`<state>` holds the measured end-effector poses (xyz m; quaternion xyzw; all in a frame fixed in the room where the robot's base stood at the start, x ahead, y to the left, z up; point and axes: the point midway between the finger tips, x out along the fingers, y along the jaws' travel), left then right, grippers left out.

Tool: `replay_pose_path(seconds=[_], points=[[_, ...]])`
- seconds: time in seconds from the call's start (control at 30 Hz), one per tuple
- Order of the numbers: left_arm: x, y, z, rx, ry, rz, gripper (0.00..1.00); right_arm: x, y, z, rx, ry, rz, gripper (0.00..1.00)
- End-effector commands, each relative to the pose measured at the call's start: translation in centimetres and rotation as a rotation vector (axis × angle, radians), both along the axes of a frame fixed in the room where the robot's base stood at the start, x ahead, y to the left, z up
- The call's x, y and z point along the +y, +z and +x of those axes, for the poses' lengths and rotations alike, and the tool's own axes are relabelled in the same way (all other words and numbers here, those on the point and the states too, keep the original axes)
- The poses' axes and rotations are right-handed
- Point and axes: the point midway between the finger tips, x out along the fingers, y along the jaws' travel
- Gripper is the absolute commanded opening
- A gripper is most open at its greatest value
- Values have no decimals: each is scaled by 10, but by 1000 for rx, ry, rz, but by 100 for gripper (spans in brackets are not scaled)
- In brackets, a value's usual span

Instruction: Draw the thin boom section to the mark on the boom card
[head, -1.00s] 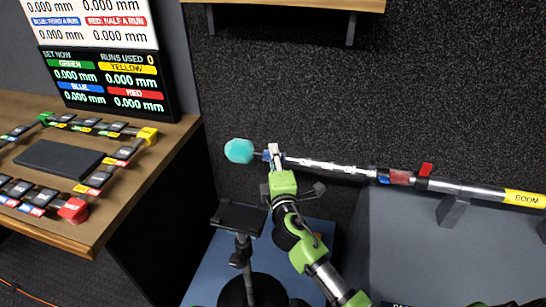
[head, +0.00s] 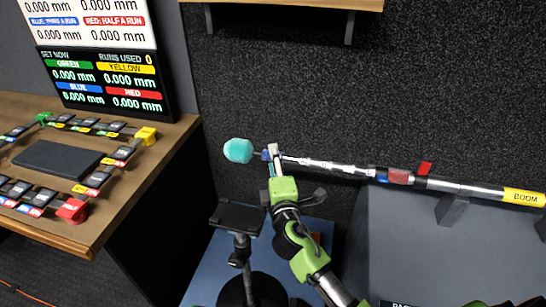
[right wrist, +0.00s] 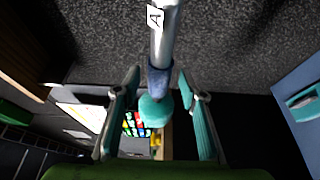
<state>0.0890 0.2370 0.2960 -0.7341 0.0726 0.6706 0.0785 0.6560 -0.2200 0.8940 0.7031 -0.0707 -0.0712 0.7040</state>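The boom is a silver pole lying sloped across the right half of the head view. Its thin section (head: 322,164) carries small white labels and ends in a blue collar and a teal ball (head: 238,150). My right gripper (head: 273,154) is at the thin section, just behind the collar. In the right wrist view the right gripper (right wrist: 159,88) is open. The thin section (right wrist: 165,40), with a label "A", the blue collar (right wrist: 159,80) and the ball (right wrist: 155,110) lie between its fingers, with gaps on both sides. My left gripper is out of view. I cannot identify the boom card.
A red clamp (head: 400,176) and a yellow BOOM label (head: 524,197) sit further along the pole. A black stand (head: 238,215) is below the ball. A wooden desk (head: 165,160) with colored blocks and a readout board (head: 110,80) is at left.

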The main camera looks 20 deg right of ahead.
Motion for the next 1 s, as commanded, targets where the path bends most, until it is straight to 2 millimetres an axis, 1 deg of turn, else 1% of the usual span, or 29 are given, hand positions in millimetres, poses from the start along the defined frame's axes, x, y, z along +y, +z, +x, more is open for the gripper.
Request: replay_pose_path(seconds=[0.03,0.1,0.3,0.4,0.5,0.7,1.0], points=[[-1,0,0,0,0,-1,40,2,-1,-11,3,1,2,38],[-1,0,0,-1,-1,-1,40,5,-2,-25,4,1,3,38],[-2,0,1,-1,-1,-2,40,14,-2,-64,3,1,4,38],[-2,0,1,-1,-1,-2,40,16,-1,-79,3,1,4,38],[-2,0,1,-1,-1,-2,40,19,-1,-89,3,1,3,38],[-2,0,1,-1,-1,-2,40,20,-1,-97,2,0,1,38],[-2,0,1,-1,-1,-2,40,20,0,-97,1,1,1,38]])
